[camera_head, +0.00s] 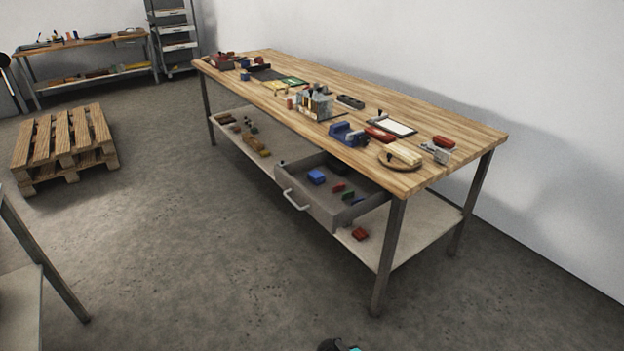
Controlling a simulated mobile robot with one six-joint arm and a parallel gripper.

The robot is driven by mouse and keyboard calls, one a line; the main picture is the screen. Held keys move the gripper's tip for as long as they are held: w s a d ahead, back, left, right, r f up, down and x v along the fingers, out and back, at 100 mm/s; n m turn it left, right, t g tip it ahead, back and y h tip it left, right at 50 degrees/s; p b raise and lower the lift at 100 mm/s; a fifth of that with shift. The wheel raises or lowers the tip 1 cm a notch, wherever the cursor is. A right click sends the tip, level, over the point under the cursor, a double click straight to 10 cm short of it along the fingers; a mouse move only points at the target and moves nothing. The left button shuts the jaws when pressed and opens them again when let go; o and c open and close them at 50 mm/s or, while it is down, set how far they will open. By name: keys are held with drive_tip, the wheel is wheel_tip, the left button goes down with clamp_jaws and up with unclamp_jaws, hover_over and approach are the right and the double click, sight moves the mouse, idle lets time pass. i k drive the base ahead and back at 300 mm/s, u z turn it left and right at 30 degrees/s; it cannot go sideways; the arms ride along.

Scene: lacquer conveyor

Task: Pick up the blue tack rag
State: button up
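A small blue block-like item (317,177), which may be the blue tack rag, lies in the open drawer (314,216) under the workbench, toward its back left. It is too small to tell for certain that it is a rag. Red, green and dark small items lie to its right in the same drawer. A larger blue object (345,133), shaped like a vise, sits on the bench top above the drawer. My gripper is not in view; only a dark rounded part with a cyan patch, likely of my arm, shows at the bottom edge.
The wooden workbench (455,140) carries many tools. A red item (360,234) lies on its lower shelf. A wooden pallet (62,143) is on the floor at left, and another table's corner (40,255) is at lower left. The floor before the drawer is clear.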

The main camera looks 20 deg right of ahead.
sight(316, 177)
drive_tip(key=u, duration=1.1)
drive_tip(key=i, duration=2.4)
drive_tip(key=z, duration=0.8)
